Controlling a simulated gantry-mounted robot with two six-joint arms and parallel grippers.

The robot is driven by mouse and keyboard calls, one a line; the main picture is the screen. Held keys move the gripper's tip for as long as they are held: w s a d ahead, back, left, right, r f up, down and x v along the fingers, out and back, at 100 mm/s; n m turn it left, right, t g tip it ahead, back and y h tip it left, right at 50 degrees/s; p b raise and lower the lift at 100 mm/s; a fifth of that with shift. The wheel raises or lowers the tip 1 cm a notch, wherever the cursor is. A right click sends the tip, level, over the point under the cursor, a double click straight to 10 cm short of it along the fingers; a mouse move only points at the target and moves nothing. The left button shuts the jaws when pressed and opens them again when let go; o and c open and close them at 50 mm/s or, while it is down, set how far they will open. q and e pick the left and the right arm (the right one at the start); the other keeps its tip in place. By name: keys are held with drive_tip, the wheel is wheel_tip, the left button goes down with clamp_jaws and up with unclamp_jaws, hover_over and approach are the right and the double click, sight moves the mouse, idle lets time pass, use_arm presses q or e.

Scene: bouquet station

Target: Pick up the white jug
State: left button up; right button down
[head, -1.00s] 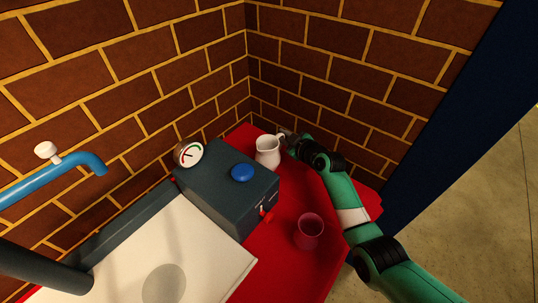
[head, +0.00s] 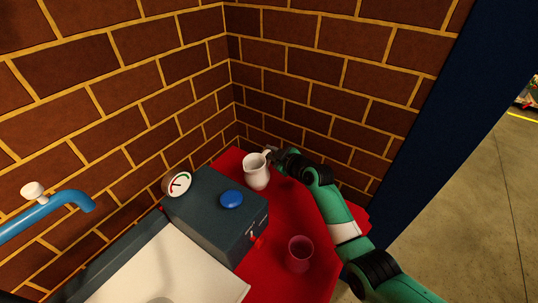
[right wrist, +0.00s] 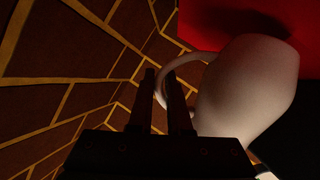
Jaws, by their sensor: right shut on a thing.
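The white jug (head: 256,172) is upright at the back of the red surface (head: 286,208), just behind the dark box. My right gripper (head: 272,155) reaches it from the right at its handle. In the right wrist view the fingers (right wrist: 159,100) are shut on the curved handle, one on each side, and the jug's body (right wrist: 248,88) is to their right. I cannot tell whether the jug's base touches the surface. My left gripper is out of view.
A dark box with a blue button (head: 231,200) and a gauge (head: 177,184) stands left of the jug. Brick walls (head: 310,85) meet closely behind. A blue tap (head: 50,211) is at far left.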

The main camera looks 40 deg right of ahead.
drive_tip(key=shift+r+p, duration=1.35)
drive_tip(key=shift+r, duration=2)
